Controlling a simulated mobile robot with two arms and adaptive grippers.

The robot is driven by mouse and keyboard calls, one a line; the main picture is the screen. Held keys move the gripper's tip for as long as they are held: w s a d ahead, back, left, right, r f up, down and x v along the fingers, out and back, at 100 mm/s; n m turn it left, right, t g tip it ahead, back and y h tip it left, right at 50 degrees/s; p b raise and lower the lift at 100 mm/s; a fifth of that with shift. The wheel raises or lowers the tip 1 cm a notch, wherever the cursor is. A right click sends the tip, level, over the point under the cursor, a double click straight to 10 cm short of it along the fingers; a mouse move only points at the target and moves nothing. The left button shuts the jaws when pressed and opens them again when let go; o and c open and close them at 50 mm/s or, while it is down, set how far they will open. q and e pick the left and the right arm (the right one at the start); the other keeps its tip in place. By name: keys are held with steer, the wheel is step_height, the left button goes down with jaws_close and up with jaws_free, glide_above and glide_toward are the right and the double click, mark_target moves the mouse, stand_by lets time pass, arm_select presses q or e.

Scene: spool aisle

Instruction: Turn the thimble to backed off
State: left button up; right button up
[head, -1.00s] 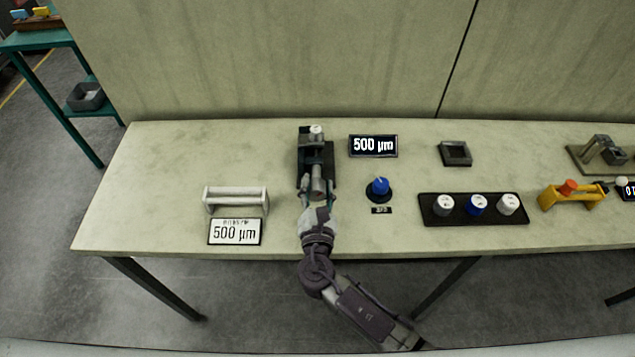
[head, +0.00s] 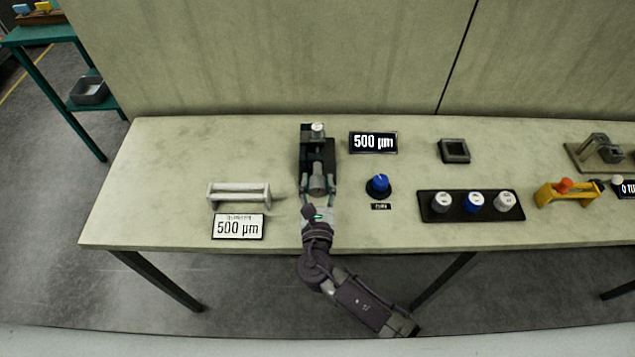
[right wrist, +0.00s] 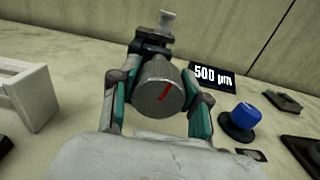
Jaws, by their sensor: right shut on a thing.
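The thimble is a grey knurled cylinder (right wrist: 160,95) with a red mark on its end face, in the middle of the right wrist view. It also shows at the near end of a dark fixture (head: 318,148) in the head view. My right gripper (head: 319,191) reaches over the table's front edge. Its teal-padded fingers (right wrist: 158,105) stand on either side of the thimble and are shut on it. A display (head: 373,142) beside the fixture reads 500 µm. A white card (head: 238,227) at the front left also reads 500 µm. My left gripper is not in view.
A white handle-shaped bar (head: 239,195) lies left of the fixture. A blue knob (head: 378,186) and a dark tray (head: 430,214) with white and blue cylinders are to the right. A yellow-orange piece (head: 566,194) is farther right. The table's far left is clear.

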steer(key=shift+f, duration=0.1)
steer(key=o, duration=1.1)
steer(key=shift+o, duration=0.2)
steer(key=s, duration=1.2)
